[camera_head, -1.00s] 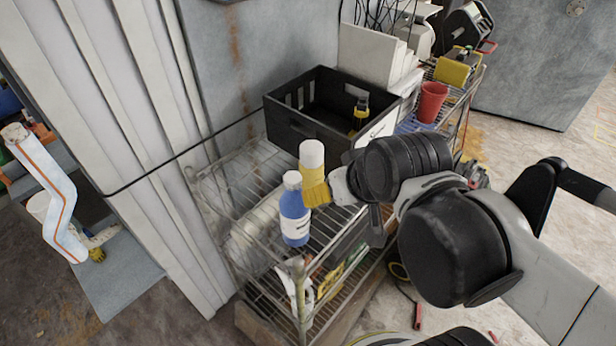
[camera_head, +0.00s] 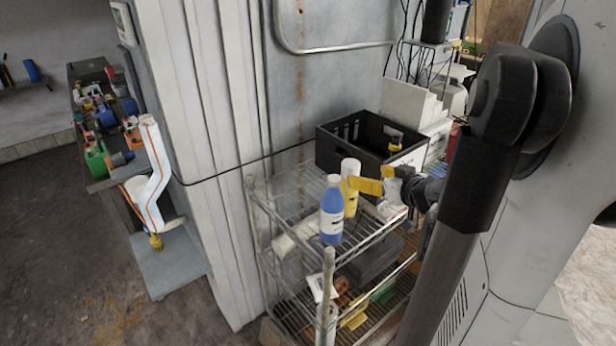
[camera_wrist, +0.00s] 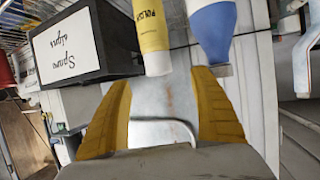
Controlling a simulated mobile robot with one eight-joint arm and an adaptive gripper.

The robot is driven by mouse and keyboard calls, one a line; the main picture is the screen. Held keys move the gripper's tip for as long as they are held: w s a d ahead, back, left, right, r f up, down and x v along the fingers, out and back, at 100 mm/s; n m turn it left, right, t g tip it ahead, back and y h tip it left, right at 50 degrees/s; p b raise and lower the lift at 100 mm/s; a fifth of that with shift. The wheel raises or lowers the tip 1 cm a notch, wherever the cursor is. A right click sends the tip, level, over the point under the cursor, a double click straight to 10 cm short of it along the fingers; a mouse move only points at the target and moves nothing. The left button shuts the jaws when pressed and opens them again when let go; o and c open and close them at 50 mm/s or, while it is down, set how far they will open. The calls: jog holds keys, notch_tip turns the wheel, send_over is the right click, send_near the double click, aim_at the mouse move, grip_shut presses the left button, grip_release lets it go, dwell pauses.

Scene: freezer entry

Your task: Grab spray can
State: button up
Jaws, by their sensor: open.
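The spray can is most likely the yellow can with a white cap (camera_head: 350,198), upright on the wire rack's top shelf, just behind and right of a blue bottle (camera_head: 331,213). My gripper (camera_head: 370,183) has yellow fingers and is just right of the can's upper part, partly overlapping it. In the wrist view the picture is turned over: the yellow can (camera_wrist: 152,28) and blue bottle (camera_wrist: 212,28) hang from the top edge. There my gripper (camera_wrist: 162,78) is open and empty, its fingertips near the cap ends. I cannot tell whether it touches the can.
A black crate (camera_head: 340,158) stands behind the can; its white label (camera_wrist: 65,47) shows in the wrist view. The wire rack (camera_head: 276,215) has a lower shelf with loose items. A ribbed grey wall (camera_head: 200,150) rises to the left.

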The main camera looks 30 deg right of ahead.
aim_at(350, 168)
jog(key=b+x, duration=0.1)
jog(key=x, duration=0.3)
jog(key=shift+w+f, duration=0.15)
jog(key=shift+f, duration=0.05)
jog(key=shift+b+x, duration=1)
jog(key=shift+x, duration=2.2)
jog(key=shift+d+r, duration=0.2)
jog(key=shift+r, duration=0.05)
jog(key=shift+c, duration=0.9)
jog(key=c, duration=1.3)
